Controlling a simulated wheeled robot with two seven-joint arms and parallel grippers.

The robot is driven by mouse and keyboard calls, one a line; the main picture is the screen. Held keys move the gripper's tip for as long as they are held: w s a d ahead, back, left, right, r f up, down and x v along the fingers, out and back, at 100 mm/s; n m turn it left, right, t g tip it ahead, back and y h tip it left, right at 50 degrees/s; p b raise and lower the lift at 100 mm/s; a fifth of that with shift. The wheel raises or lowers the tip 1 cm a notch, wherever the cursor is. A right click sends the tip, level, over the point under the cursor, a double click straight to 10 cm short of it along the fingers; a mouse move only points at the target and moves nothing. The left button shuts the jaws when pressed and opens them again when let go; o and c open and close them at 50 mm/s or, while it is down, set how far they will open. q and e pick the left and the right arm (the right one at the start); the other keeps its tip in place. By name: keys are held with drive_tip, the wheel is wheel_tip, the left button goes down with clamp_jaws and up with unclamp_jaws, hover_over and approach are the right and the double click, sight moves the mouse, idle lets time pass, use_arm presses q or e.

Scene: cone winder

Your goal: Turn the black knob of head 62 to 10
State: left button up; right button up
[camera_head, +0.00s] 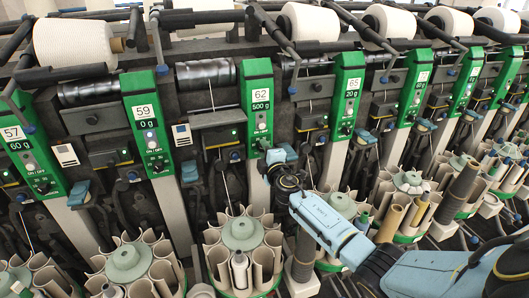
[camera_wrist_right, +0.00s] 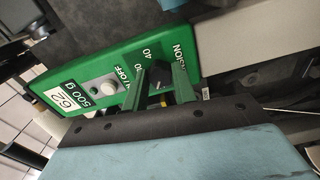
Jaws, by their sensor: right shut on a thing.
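The green panel of head 62 (camera_head: 257,97) stands left of centre in the head view, with labels reading 62 and 500 g. It also shows in the right wrist view (camera_wrist_right: 125,62), seen sideways. Its black knob (camera_wrist_right: 157,75) is at the panel's lower end, between the fingers and partly hidden by them. My right gripper (camera_wrist_right: 160,82) is shut on this knob; in the head view it (camera_head: 266,153) reaches the panel's lower end from below right. Scale marks 40 and 30 show beside the knob; its pointer setting cannot be read. My left gripper is not in view.
A pale round button (camera_wrist_right: 108,88) sits near the knob. Round carriers with upright tubes (camera_head: 241,234) stand below the heads, and white yarn cones (camera_head: 310,22) line the top.

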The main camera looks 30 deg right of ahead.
drive_tip(key=shift+n, duration=1.7)
drive_tip(key=o, duration=1)
drive_tip(key=shift+s, duration=0.1)
drive_tip(key=p+v, duration=0.1)
drive_tip(key=v, duration=1.2)
drive_tip(key=shift+s+f, duration=0.1)
drive_tip(key=shift+s, duration=0.1)
